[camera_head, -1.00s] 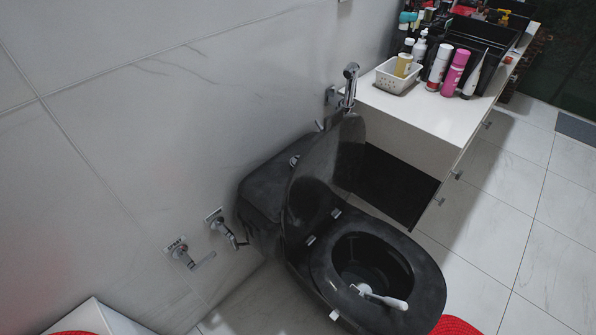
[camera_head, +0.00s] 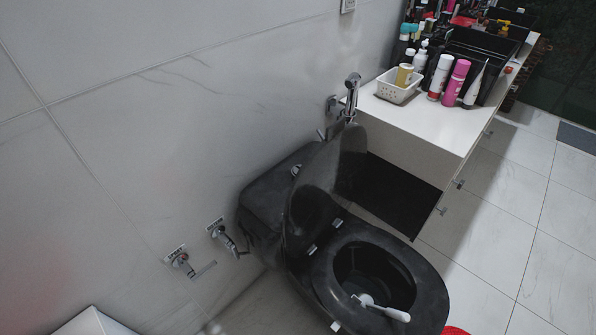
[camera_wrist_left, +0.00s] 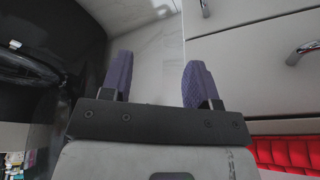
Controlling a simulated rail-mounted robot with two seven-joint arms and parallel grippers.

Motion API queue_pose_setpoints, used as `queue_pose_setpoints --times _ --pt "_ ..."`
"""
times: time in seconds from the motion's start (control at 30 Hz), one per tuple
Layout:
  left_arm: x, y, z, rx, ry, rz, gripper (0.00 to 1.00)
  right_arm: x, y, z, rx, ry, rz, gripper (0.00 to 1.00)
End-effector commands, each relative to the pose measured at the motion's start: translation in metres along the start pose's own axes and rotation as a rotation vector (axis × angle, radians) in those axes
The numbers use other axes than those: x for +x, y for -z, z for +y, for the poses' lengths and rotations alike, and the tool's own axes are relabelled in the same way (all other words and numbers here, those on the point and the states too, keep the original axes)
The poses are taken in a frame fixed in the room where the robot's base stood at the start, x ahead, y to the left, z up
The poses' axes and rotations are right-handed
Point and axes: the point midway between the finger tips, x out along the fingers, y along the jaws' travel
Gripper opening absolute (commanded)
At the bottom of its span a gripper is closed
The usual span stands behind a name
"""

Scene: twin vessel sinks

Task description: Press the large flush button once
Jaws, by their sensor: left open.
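The black toilet (camera_head: 322,268) stands against the wall in the head view, its lid (camera_head: 318,190) raised. Its black tank (camera_head: 262,205) sits behind the lid. A small shiny round part, apparently the flush button (camera_head: 296,170), shows on the tank top, partly hidden by the lid; I cannot make out separate large and small buttons. My left gripper (camera_wrist_left: 158,76) shows in the left wrist view, its two purple fingers apart and nothing between them. It is not in the head view. My right gripper is in neither view.
A white-handled brush (camera_head: 385,308) rests in the bowl. A hand sprayer (camera_head: 351,95) and two wall valves (camera_head: 222,235) are near the tank. A white counter (camera_head: 425,118) with a basket (camera_head: 398,86) and bottles stands right. White drawer fronts (camera_wrist_left: 250,75) are beside my left gripper.

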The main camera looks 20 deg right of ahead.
Motion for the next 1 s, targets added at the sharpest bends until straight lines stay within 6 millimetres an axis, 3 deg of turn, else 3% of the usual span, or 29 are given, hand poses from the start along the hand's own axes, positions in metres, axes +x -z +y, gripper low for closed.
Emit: queue_pose_setpoints --times 0.23,1.0 --pt "0.0000 0.0004 0.0026 -0.009 -0.007 0.001 0.55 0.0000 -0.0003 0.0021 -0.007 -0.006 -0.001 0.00" --pt "0.0002 -0.0006 -0.0013 0.004 0.003 -0.002 0.55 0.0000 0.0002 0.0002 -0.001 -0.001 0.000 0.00"
